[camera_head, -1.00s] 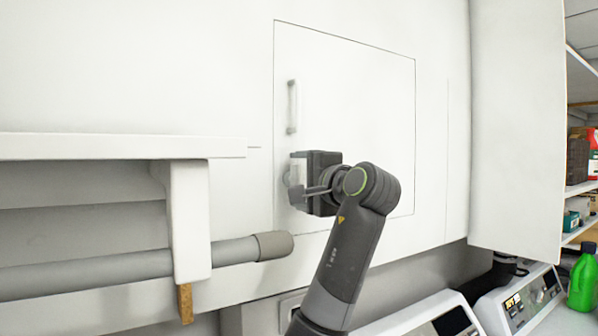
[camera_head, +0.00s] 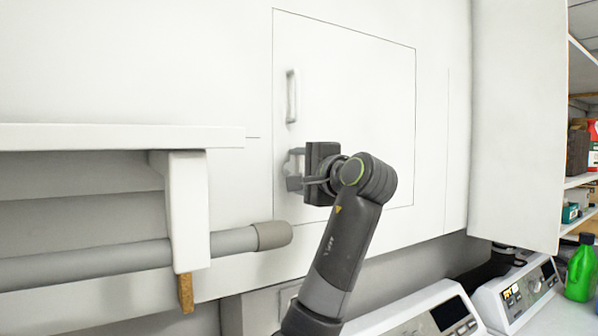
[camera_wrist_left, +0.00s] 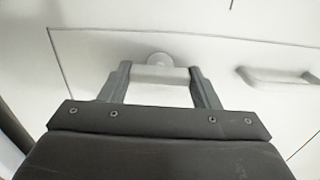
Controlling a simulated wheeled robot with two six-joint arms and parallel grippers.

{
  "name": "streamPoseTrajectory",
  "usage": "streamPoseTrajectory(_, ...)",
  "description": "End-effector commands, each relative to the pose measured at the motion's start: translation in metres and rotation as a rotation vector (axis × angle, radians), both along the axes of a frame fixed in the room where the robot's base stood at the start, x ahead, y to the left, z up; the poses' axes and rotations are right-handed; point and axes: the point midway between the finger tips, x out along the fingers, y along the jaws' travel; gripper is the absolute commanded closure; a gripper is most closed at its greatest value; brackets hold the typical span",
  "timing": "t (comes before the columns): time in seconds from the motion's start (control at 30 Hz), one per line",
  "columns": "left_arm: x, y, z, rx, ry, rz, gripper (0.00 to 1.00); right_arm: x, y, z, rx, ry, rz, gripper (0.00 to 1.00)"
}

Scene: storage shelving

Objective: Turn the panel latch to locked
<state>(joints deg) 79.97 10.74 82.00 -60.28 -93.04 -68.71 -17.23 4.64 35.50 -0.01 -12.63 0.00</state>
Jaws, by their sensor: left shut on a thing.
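The white square panel door (camera_head: 350,90) is flush and closed in the white wall. My left gripper (camera_head: 293,170) is at the lower left part of this door, coming from the right. In the left wrist view, the panel latch (camera_wrist_left: 160,75) is a pale bar in front of a round white base. The two grey fingers of the gripper (camera_wrist_left: 161,88) are shut on it from both sides. In the head view the latch is mostly hidden behind the fingers, so I cannot tell its exact angle. My right gripper is out of view.
A door handle (camera_head: 291,97) stands just above my gripper. A grey rail (camera_head: 100,262) on a white bracket (camera_head: 187,215) ends close to the left below it. White machines (camera_head: 430,312) stand under the wall; a green bottle (camera_head: 581,270) and shelves are at the right.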

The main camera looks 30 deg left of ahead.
Motion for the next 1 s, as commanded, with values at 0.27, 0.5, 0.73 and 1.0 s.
streamPoseTrajectory(0.27, 0.0004, 0.0, -0.0009, 0.078, 0.134, 0.0, 0.67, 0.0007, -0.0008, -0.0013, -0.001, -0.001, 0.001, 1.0)
streamPoseTrajectory(0.5, 0.0005, -0.0001, -0.001, 0.189, 0.323, 0.0, 0.67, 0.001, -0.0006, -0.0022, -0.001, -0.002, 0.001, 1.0)
streamPoseTrajectory(0.73, 0.0006, 0.0, -0.0009, 0.3, 0.512, -0.001, 0.67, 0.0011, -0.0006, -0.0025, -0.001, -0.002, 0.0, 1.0)
streamPoseTrajectory(1.0, 0.0005, -0.0001, -0.0007, 0.429, 0.732, -0.001, 0.67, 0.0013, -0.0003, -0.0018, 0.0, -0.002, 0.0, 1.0)
